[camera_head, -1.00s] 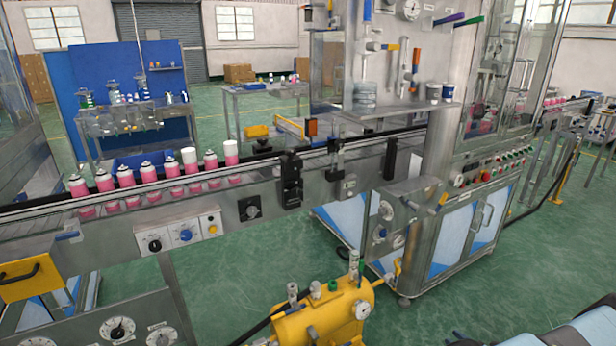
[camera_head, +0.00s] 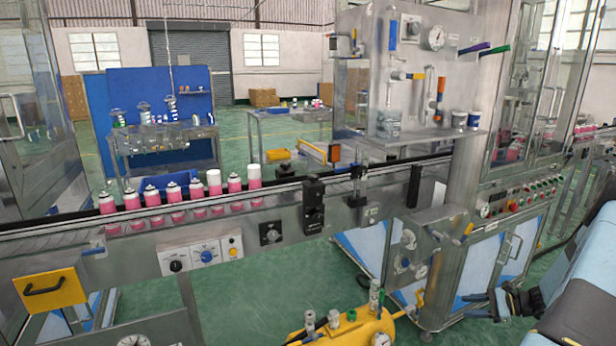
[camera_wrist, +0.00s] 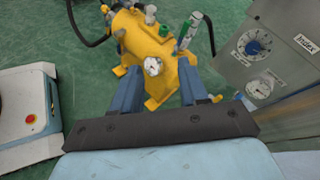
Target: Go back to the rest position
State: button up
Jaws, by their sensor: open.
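My gripper (camera_head: 478,305) shows at the lower right of the head view, at the end of my pale blue arm. Its two dark fingers point left, in front of the steel cabinet under the crimping machine. In the wrist view my gripper (camera_wrist: 158,84) has its two blue-grey fingers wide apart with nothing held between them. Beyond the fingers lies the yellow tank (camera_wrist: 152,48) with a round gauge and valves. I cannot tell the exact gap between fingers and tank; they appear apart.
The conveyor (camera_head: 150,230) carries several pink cans (camera_head: 174,192) at the left. The crimping machine's control panel (camera_head: 515,193) stands at the right. The yellow tank (camera_head: 345,336) also shows at the head view's bottom edge. Green floor (camera_head: 265,293) is open below the conveyor.

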jog(key=s+a+r+n+g+h, duration=0.1)
jog(key=a+r+n+g+h, duration=0.15)
jog(key=a+r, duration=0.65)
jog(key=s+a+r+n+g+h, duration=0.15)
jog(key=a+r+n, duration=0.25)
jog(key=r, duration=0.8)
jog(key=s+a+r+n+g+h, duration=0.15)
jog(key=a+r+n, duration=0.25)
jog(key=a+r, duration=0.5)
jog(key=s+a+r+n+t+h, duration=0.1)
jog(key=s+a+r+n+h, duration=0.1)
jog(key=s+a+r, duration=0.3)
jog(key=s+a+r+n+h, duration=0.25)
jog(key=s+r, duration=0.25)
jog(key=r, duration=0.3)
jog(key=s+a+r+n+t+h, duration=0.1)
jog(key=s+a+r+n+t, duration=0.1)
jog(key=s, duration=0.5)
jog(key=s+a+r+n+t, duration=0.1)
jog(key=s+r+n+t, duration=0.1)
jog(key=s, duration=0.4)
jog(key=shift+s+a+h, duration=0.4)
